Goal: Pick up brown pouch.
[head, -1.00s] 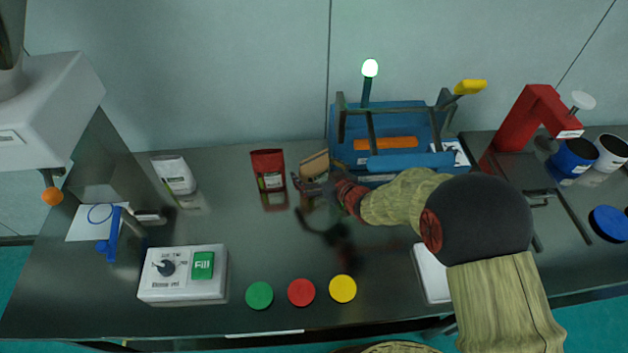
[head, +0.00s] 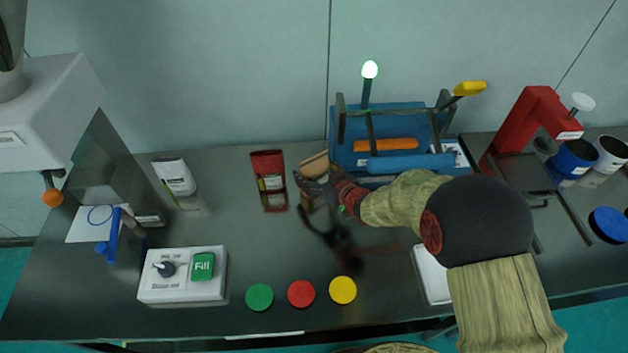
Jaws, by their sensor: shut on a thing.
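The brown pouch (head: 314,164) stands in the middle of the table toward the back, just right of a red pouch (head: 269,170). My gripper (head: 311,182) is at the front of the brown pouch, with its dark fingers shut on it. The fingers and wrist hide the lower part of the pouch. I cannot tell from this view whether the pouch is clear of the table.
A blue machine (head: 393,142) stands close behind and right of the brown pouch. A white pouch (head: 175,177) stands further left. Green, red and yellow discs (head: 342,290) and a white control box (head: 183,274) lie in front.

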